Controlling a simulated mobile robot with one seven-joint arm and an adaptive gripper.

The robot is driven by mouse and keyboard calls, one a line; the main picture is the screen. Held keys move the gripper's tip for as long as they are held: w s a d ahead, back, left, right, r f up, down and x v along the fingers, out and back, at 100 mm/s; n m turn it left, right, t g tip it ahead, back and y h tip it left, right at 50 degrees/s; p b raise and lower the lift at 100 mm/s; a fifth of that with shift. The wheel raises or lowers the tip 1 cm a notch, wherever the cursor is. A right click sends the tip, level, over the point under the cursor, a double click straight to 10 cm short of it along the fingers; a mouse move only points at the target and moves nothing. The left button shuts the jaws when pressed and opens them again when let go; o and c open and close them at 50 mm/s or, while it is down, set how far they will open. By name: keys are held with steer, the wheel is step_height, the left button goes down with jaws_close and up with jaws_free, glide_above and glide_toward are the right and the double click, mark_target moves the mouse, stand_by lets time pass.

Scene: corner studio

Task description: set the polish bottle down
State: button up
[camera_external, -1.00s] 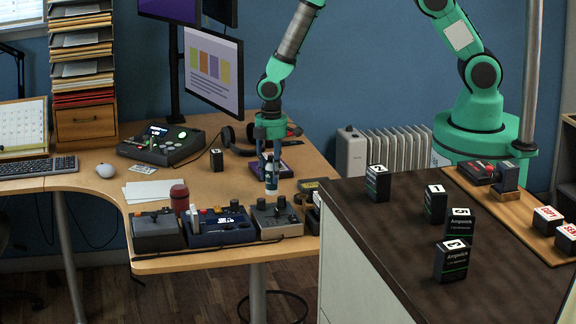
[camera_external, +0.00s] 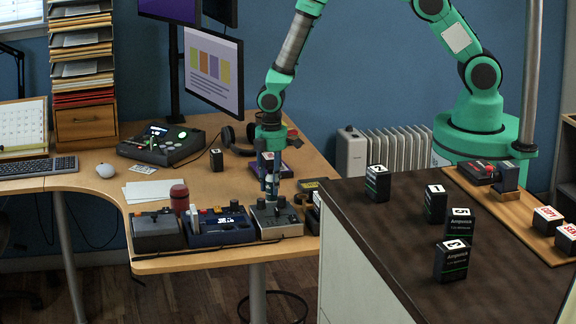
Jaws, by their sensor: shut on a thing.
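My gripper (camera_external: 269,178) points straight down over the right part of the wooden desk (camera_external: 240,258). It is shut on the polish bottle (camera_external: 271,191), a small, pale, upright bottle mostly covered by the fingers. The bottle's lower end shows just at the back edge of a grey box with knobs (camera_external: 278,220). I cannot tell whether the bottle touches the box or the desk, or hangs a little above.
Left of the grey box stand a blue device (camera_external: 218,229), another grey box (camera_external: 156,231) and a dark red jar (camera_external: 179,197). A purple box (camera_external: 292,169) and headphones (camera_external: 236,142) lie behind. Black numbered boxes (camera_external: 377,185) stand on the dark counter (camera_external: 400,235).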

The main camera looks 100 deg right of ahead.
steer(key=shift+f, duration=0.2)
steer(key=o, duration=1.2)
steer(key=shift+r, duration=0.1)
steer(key=shift+r, duration=0.1)
step_height(320, 180, up, 12)
steer(key=shift+r+p, duration=0.1)
steer(key=shift+p, duration=0.4)
